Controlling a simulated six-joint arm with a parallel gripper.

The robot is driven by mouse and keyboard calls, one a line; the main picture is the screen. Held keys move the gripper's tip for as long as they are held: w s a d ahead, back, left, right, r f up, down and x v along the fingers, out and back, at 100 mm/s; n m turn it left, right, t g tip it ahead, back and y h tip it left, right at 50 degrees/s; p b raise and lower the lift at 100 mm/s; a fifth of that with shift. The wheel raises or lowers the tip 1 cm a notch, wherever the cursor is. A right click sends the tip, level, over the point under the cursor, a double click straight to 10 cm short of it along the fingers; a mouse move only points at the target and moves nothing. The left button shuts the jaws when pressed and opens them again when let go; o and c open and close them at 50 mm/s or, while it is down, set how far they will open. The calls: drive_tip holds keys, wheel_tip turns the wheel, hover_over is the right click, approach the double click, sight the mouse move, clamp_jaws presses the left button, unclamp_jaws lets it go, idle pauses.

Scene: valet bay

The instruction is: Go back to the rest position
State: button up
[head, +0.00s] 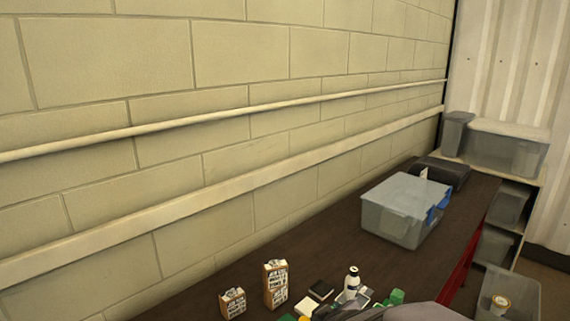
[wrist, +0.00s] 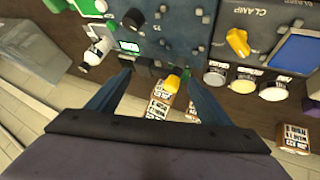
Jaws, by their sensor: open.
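My gripper (wrist: 158,74) shows in the wrist view with its two dark fingers spread apart. It is open. A small yellow piece (wrist: 172,82) appears between the fingertips, below the edge of a dark panel (wrist: 185,30); I cannot tell how far it is from the fingers. Nothing is seen clamped. In the head view the gripper cannot be made out.
The dark table (head: 335,255) runs along a block wall. Printed boxes (head: 276,284), a white bottle (head: 352,279) and small items crowd its near end. A clear lidded bin (head: 398,212) and black case (head: 441,174) stand farther back.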

drive_tip(key=s+d+f+m+g+h+b, duration=0.1)
drive_tip(key=s+d+f+m+g, duration=0.25)
drive_tip(key=s, duration=0.75)
drive_tip(key=s+d+f+m+g+b, duration=0.2)
drive_tip(key=s+d+f+m+g, duration=0.15)
drive_tip(key=s, duration=0.65)
wheel_tip(320, 180, up, 14)
drive_tip(key=s+g+p, duration=0.1)
drive_tip(key=s+p, duration=0.1)
drive_tip(key=p, duration=1.3)
drive_tip(key=shift+a+f, duration=0.2)
drive_tip(key=shift+a, duration=0.25)
